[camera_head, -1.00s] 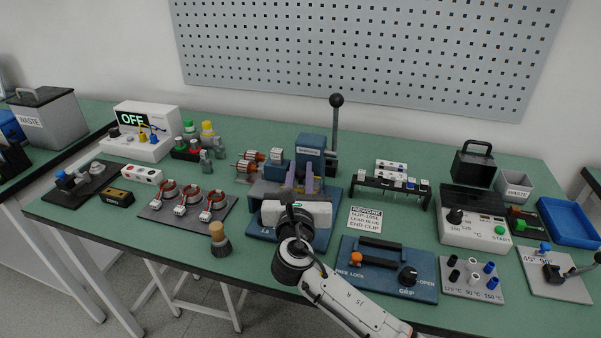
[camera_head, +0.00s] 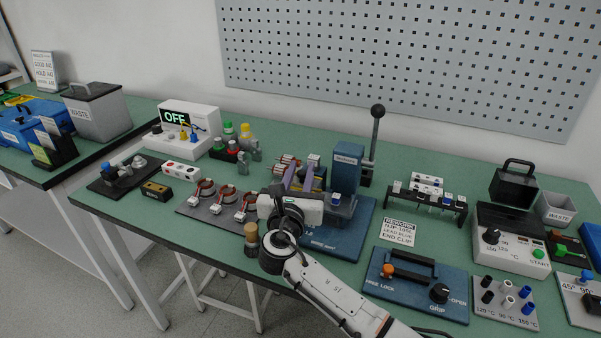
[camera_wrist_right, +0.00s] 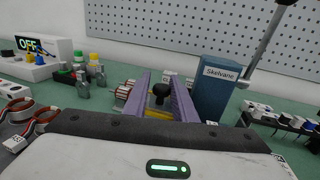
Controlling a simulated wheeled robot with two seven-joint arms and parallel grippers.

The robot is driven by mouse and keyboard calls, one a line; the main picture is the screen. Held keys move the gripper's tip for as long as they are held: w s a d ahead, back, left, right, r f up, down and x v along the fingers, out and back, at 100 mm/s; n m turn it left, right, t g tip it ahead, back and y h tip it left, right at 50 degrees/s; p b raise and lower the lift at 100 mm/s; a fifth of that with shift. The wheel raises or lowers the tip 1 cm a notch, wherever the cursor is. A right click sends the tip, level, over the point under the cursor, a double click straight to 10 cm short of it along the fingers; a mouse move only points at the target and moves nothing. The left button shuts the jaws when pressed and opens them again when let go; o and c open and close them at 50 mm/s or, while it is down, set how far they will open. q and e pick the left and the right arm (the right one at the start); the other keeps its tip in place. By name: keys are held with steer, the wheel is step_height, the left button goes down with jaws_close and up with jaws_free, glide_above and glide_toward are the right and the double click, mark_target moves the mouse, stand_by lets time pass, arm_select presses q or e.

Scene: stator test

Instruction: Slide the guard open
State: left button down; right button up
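The blue press labelled Skelvane (camera_head: 346,165) stands on a blue base plate (camera_head: 340,240) in the middle of the bench. It also shows in the right wrist view (camera_wrist_right: 218,88). My right gripper (camera_head: 303,172) is at the left side of the press, its two purple fingers apart. In the right wrist view, a black knob (camera_wrist_right: 161,92) stands between the fingers, with a gap visible; contact cannot be told. A yellow part (camera_wrist_right: 158,112) lies below the knob. I cannot make out the guard itself clearly; my gripper hides that part of the press. My left gripper is not in view.
The press lever (camera_head: 376,135) rises behind the column. Stators on a dark tray (camera_head: 190,208) and a brown-topped peg (camera_head: 251,236) are close left of my right arm. A blue guide-handle fixture (camera_head: 415,290) lies to the right. Copper-wound parts (camera_head: 287,163) sit behind the fingers.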

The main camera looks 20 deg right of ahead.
steer(key=shift+o, duration=1.4)
steer(key=shift+w+a, duration=0.1)
steer(key=v, duration=1)
steer(key=shift+a, duration=0.1)
